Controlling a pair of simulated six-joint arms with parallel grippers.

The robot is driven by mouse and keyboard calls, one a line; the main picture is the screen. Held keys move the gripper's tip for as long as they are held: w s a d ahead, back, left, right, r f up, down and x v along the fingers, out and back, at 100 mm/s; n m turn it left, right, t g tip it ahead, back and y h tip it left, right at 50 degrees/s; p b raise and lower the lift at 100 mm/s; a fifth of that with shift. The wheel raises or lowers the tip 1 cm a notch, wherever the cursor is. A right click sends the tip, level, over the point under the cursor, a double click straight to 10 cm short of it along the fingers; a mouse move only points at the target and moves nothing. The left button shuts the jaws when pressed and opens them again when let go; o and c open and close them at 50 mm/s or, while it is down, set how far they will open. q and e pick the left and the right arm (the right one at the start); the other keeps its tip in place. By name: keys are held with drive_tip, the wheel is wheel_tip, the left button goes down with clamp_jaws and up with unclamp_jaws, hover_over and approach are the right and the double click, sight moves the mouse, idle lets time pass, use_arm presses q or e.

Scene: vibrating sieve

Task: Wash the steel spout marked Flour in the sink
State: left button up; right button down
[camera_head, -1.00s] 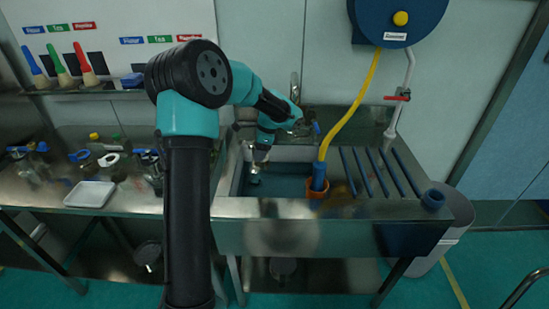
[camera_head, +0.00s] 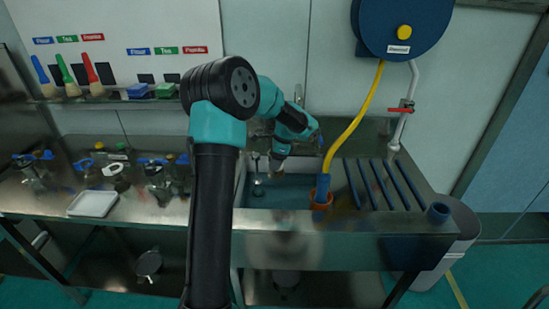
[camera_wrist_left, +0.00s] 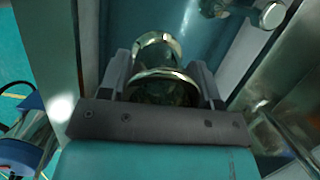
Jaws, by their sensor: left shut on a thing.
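My left gripper (camera_head: 278,163) reaches down into the steel sink (camera_head: 290,194) at its left-back part, below the tap (camera_head: 298,96). In the left wrist view, the gripper (camera_wrist_left: 162,85) is shut on a shiny steel ring-shaped piece, the spout (camera_wrist_left: 160,74), whose two rims show between the fingers. No Flour marking can be read on it. In the head view the spout is too small and dark to make out. Whether water runs from the tap cannot be told. My right gripper is in neither view.
Blue bars (camera_head: 378,184) lie on the drainboard. Jars, clamps and a white tray (camera_head: 92,203) occupy the left bench. Brushes (camera_head: 66,76) stand on the wall shelf.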

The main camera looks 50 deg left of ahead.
use_arm(q)
drive_tip(key=shift+f, duration=11.35)
drive_tip(key=shift+r, duration=0.1)
